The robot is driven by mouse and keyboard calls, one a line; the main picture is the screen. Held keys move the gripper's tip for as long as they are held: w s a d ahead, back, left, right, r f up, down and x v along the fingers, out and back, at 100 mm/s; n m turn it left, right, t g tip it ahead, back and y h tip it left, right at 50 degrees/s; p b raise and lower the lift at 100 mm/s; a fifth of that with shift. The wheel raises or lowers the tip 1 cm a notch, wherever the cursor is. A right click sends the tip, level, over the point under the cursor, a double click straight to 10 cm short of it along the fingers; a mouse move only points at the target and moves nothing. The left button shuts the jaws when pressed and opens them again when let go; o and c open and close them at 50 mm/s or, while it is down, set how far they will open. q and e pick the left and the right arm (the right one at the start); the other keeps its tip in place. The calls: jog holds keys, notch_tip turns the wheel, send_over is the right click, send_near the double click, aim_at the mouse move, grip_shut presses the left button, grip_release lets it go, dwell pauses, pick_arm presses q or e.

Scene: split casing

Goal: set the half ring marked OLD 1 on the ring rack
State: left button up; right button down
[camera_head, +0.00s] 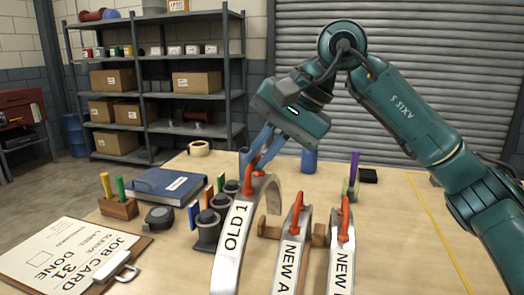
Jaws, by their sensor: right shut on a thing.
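The half ring marked OLD 1 (236,232) is a pale metal arch with a red-orange handle on top, at the centre of the head view. My right gripper (255,160) has blue fingers and is shut on that handle from above. Two similar half rings, marked NEW A (291,250) and NEW with a cut-off letter (343,262), stand to its right. Wooden pieces of what looks like the ring rack (268,229) show between the rings. The lower ends are out of frame, so I cannot tell whether OLD 1 touches the rack. My left gripper is not in view.
Dark cylindrical parts (207,230) stand close left of OLD 1. A tape measure (159,217), a blue book (166,186) and a job card clipboard (62,262) lie further left. A blue cylinder (309,161) stands behind. The table's right side (415,250) is mostly clear.

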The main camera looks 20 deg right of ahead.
aim_at(262, 183)
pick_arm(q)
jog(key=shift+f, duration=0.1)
pick_arm(e)
jog(key=shift+r, duration=0.15)
